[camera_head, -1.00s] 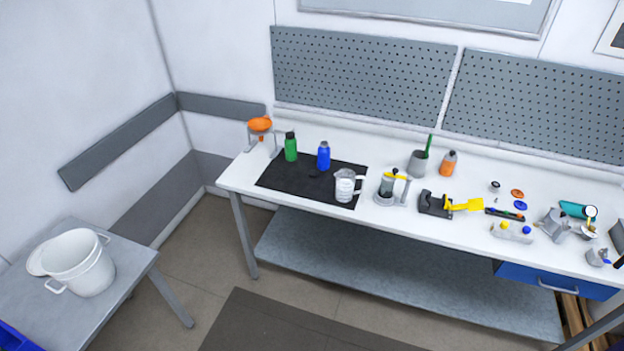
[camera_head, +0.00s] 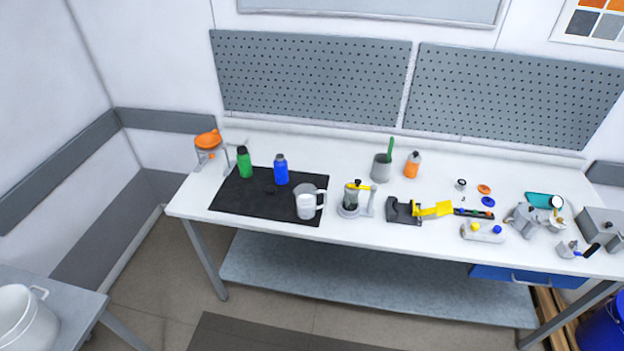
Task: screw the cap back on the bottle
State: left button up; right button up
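A blue bottle (camera_head: 281,171) stands upright on a black mat (camera_head: 235,203) at the left part of the white workbench. No dark cap shows on its top. A small dark object, possibly a cap (camera_head: 270,190), lies on the mat just in front and left of the blue bottle; it is hard to make out against the black. A green bottle (camera_head: 244,163) with a dark top stands to the left on the mat. Neither of my grippers is in view.
A white jug (camera_head: 308,203) stands at the mat's right front. An orange funnel on a stand (camera_head: 208,145) is at the left. A glass press (camera_head: 354,198), grey pot (camera_head: 381,168) and orange bottle (camera_head: 413,164) stand right.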

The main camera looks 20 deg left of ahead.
aim_at(280, 162)
jog(key=z, duration=0.15)
jog(key=i, duration=1.25)
jog(key=u, duration=0.5)
